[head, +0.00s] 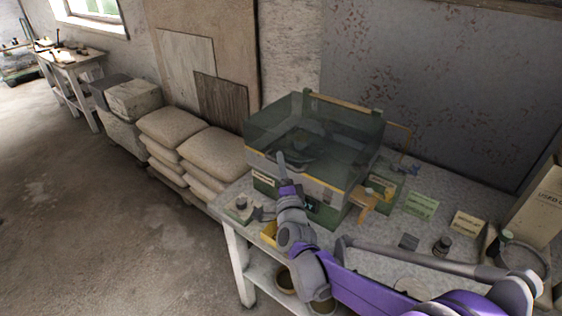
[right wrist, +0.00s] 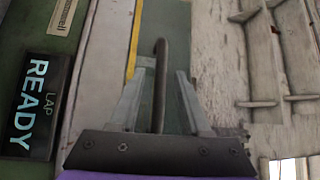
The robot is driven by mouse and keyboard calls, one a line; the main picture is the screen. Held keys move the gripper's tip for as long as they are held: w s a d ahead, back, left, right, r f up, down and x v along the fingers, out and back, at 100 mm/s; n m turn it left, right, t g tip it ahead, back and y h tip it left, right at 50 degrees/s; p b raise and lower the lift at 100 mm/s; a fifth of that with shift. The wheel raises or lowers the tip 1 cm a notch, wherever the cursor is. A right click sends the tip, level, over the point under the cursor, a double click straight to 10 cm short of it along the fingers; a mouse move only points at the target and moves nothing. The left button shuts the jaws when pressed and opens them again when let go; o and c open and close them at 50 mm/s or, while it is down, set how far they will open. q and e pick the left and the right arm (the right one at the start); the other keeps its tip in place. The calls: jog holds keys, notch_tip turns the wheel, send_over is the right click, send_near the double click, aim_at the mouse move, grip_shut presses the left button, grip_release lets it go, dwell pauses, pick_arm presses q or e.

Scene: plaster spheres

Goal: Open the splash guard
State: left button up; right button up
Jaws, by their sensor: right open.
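The splash guard (head: 300,118) is a see-through smoky green cover on a green bench machine (head: 325,215). It sits down over the machine, with a yellow strip along its lower front edge. A lit "LAP READY" display (right wrist: 34,108) is to the left there. My left gripper is not in view.
The white table (head: 236,262) holds the machine, green and cream cards (head: 421,205), a small dark jar (head: 442,246) and a container (head: 535,205) at the right. Stacked sacks (head: 213,152) stand close to its left. Open floor (head: 90,220) lies further left.

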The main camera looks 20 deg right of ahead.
jog(key=shift+w+d+r, duration=0.1)
jog(key=shift+w, duration=0.65)
grip_shut()
dwell(0.9)
